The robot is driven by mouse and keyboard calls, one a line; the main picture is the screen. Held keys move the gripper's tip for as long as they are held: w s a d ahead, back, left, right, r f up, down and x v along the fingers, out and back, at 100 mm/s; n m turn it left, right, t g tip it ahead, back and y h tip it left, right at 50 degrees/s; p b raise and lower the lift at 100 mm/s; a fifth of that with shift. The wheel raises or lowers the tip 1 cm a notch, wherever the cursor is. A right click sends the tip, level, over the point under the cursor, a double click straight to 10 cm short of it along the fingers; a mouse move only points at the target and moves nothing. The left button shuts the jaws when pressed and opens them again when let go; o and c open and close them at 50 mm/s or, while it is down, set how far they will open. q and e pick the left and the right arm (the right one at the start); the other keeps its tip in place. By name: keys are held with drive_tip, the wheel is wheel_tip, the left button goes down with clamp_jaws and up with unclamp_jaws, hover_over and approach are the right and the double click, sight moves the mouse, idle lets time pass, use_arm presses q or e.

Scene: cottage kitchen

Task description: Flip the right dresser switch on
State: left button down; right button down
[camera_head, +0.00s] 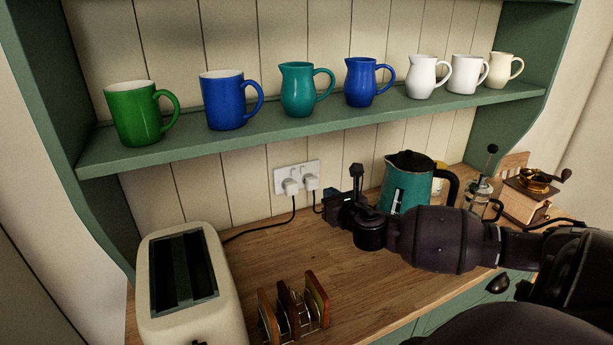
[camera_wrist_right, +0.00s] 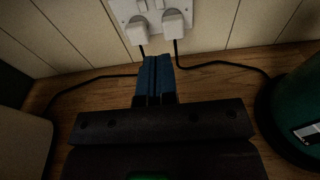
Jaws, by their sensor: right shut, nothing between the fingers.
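The white double wall socket (camera_head: 297,176) is on the cream panelled back of the dresser, below the shelf. Two white plugs sit in it, the left one (camera_head: 290,187) and the right one (camera_head: 311,182). The switches are too small to read as on or off. In the right wrist view, the lower part of the socket plate (camera_wrist_right: 151,10) shows at the top edge. My right gripper (camera_head: 330,205) is shut and empty. Its blue fingertips (camera_wrist_right: 155,62) are just below the plugs and point toward the wall, apparently apart from the socket. My left gripper is not in view.
A teal kettle (camera_head: 399,199) stands right of my right gripper, close to my arm. A cream toaster (camera_head: 183,284) and a toast rack (camera_head: 294,307) are at the left front. Black cords run along the wooden top. The shelf (camera_head: 300,121) with several mugs and jugs hangs above.

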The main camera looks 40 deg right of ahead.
sight(304, 171)
drive_tip(key=x, duration=1.4)
drive_tip(key=shift+w, duration=0.1)
drive_tip(key=t+b, duration=0.1)
drive_tip(key=b, duration=0.2)
drive_tip(key=t+b, duration=0.1)
drive_tip(key=b, duration=0.2)
drive_tip(key=shift+w+d+f+h+b, duration=0.1)
drive_tip(key=shift+w+f+h+b, duration=0.05)
drive_tip(key=shift+f+h+b, duration=0.2)
drive_tip(key=shift+r, duration=0.45)
